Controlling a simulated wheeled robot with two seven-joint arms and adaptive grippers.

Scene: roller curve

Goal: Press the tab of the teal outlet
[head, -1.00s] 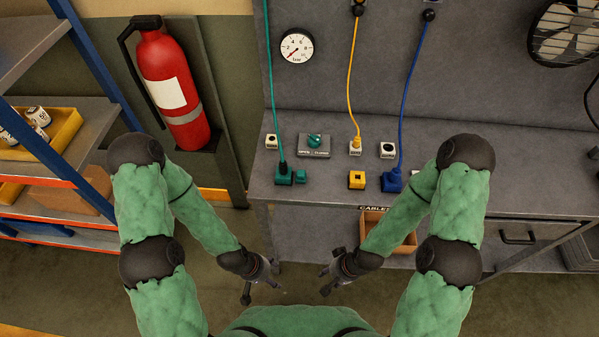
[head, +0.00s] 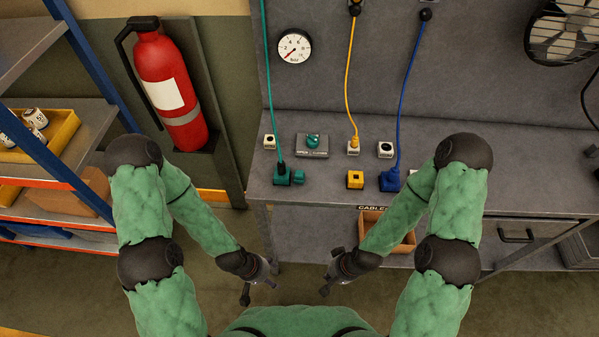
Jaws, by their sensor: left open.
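The teal outlet (head: 283,178) sits near the front left edge of the grey workbench, with the teal cable (head: 271,100) plugged into its top. A small teal tab (head: 299,176) sticks out at its right side. My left gripper (head: 266,286) is open and empty, below and in front of the bench edge, well apart from the outlet. My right gripper (head: 327,283) hangs low to the right of it, also away from the bench; its fingers are too small and dark to judge.
A yellow outlet (head: 355,180) and a blue outlet (head: 390,181) stand to the right on the workbench (head: 325,187). A grey box with a teal knob (head: 313,141) is behind. A cable bin (head: 371,222) sits under the bench edge. A fire extinguisher (head: 170,88) is at left.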

